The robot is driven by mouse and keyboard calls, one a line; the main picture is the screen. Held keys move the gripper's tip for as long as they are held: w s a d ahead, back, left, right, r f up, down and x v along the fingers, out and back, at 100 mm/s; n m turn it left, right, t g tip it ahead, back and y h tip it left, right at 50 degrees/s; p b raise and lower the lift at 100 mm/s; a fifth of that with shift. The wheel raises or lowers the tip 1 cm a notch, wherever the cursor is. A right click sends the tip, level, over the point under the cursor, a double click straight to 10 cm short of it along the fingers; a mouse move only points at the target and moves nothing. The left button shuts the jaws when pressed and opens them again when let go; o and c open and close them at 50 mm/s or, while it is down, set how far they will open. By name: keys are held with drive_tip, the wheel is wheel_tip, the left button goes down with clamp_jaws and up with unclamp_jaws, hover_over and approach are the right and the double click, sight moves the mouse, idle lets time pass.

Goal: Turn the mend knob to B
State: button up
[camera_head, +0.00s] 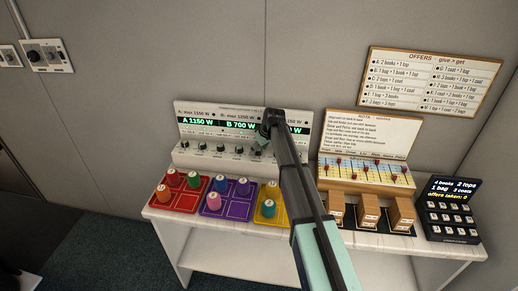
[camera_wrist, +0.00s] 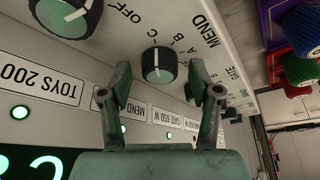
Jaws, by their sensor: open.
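The mend knob (camera_wrist: 158,65) is round and dark-rimmed, with a green face and a white pointer line. It sits by the word MEND and small letters on the pale panel in the wrist view. Its line runs roughly up the picture, toward the letters; I cannot tell the exact setting. My gripper (camera_wrist: 160,78) is open, its fingertips to the left and right of the knob, with gaps visible. In the head view my gripper (camera_head: 266,135) is at the control panel (camera_head: 188,158) and hides part of its display and knob row.
Another knob (camera_wrist: 65,15) is close at upper left in the wrist view. Below the panel are red (camera_head: 160,199), purple (camera_head: 240,212) and yellow (camera_head: 281,219) trays with coloured spools. A rota board (camera_head: 366,146) and a dark keypad (camera_head: 451,207) stand to the right.

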drive_tip(key=c, duration=1.1)
drive_tip(key=shift+c, duration=0.2)
drive_tip(key=shift+f+m+b, duration=0.1)
drive_tip(key=shift+m+b, duration=0.2)
drive_tip(key=shift+b, duration=0.05)
drive_tip(key=shift+s+m+h+b, duration=0.1)
drive_tip(key=shift+m+h+b, duration=0.3)
drive_tip(key=shift+m+b, duration=0.4)
drive_tip(key=m+h+b, duration=0.1)
drive_tip(key=m, duration=0.1)
drive_tip(key=m+h+b, duration=0.1)
drive_tip(key=m, duration=0.2)
drive_tip(key=shift+a+m+t, duration=0.15)
drive_tip(key=shift+m+t, duration=0.15)
drive_tip(key=shift+t, duration=0.1)
